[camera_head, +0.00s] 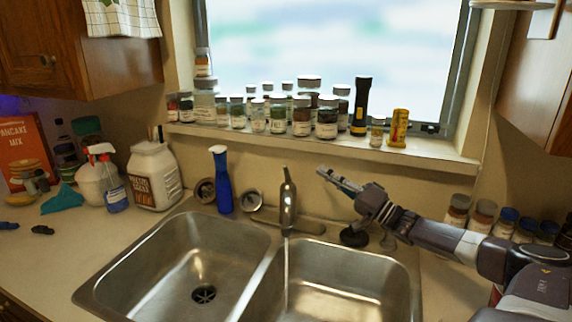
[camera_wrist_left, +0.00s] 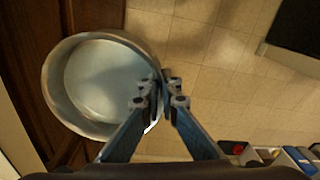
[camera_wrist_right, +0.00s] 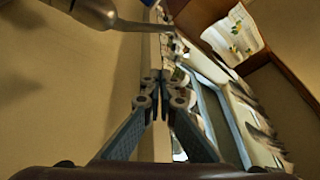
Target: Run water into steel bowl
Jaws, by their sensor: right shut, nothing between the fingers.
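The steel bowl (camera_wrist_left: 95,85) shows only in the left wrist view, over a tiled floor. My left gripper (camera_wrist_left: 163,85) is shut on its right rim; the inside looks empty. The faucet (camera_head: 287,200) stands behind the double sink (camera_head: 266,262). A thin pale vertical streak below its spout looks like running water falling at the divider side of the right basin. The right wrist view shows the gripper tips (camera_wrist_right: 158,82) and the faucet (camera_wrist_right: 95,12) apart.
Several jars (camera_head: 301,116) and a black flashlight (camera_head: 361,105) line the windowsill. A blue bottle (camera_head: 221,182) stands left of the faucet. A white jug (camera_head: 154,177) and a spray bottle (camera_head: 114,192) stand on the left counter. Several jars (camera_head: 482,215) stand at the right. Both basins are clear.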

